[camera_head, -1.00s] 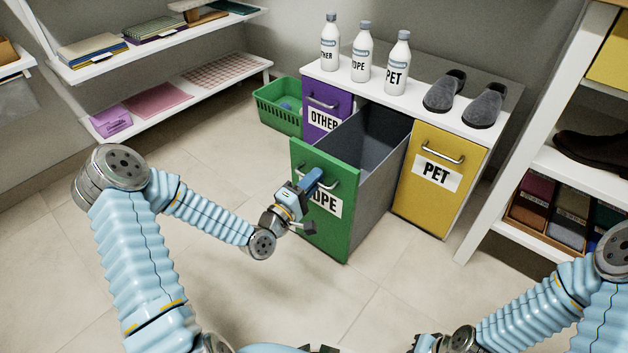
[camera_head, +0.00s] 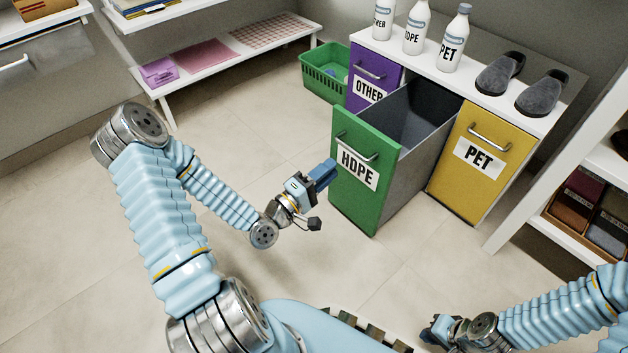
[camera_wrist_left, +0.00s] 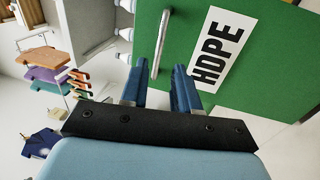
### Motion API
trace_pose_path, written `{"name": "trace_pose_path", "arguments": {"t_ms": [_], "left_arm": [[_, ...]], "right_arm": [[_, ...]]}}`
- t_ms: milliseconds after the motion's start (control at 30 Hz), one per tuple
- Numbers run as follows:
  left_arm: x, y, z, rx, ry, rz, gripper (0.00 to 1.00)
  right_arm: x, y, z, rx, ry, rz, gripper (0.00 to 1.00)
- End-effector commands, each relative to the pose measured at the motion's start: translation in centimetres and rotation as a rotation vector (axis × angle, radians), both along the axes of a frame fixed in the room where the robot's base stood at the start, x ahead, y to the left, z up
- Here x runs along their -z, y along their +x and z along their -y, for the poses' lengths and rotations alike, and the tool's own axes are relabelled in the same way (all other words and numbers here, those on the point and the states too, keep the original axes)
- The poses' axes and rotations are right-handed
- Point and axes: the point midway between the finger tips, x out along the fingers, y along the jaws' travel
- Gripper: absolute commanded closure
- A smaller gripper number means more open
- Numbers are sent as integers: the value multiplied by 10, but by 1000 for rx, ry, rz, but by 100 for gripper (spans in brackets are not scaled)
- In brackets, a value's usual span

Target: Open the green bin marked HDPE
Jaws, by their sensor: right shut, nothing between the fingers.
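The green bin marked HDPE (camera_head: 352,200) stands pulled out of the cabinet, its grey inside (camera_head: 425,115) showing from above. Its metal handle (camera_head: 357,155) is on the front above the label. My left gripper (camera_head: 328,172) is just left of the green front, apart from the handle and empty. In the left wrist view its two blue fingers (camera_wrist_left: 160,88) are spread, with the handle (camera_wrist_left: 161,43) beyond the tips. My right gripper (camera_head: 428,335) is low at the bottom of the head view, shut and far from the bin.
The purple OTHER bin (camera_head: 372,75) and yellow PET bin (camera_head: 475,160) are shut. Bottles (camera_head: 415,30) and grey slippers (camera_head: 545,93) stand on the cabinet top. A green basket (camera_head: 325,75) is left of it. A shelf unit (camera_head: 560,175) stands right. Floor in front is clear.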

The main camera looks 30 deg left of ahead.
Motion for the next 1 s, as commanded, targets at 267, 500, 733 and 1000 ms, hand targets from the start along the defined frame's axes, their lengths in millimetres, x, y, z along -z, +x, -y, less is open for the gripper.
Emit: {"name": "trace_pose_path", "arguments": {"t_ms": [267, 500, 733, 1000], "left_arm": [[8, -40, -14, -2, 1, 0, 70], [8, -45, -15, 0, 1, 1, 70], [8, -45, -15, 0, 1, 1, 70], [32, -36, 4, 31, 87, -87, 70]], "right_arm": [[-3, 0, 0, 0, 0, -1, 100], [-3, 0, 0, 0, 0, -1, 100], [-3, 0, 0, 0, 0, -1, 100], [-3, 0, 0, 0, 0, -1, 100]]}}
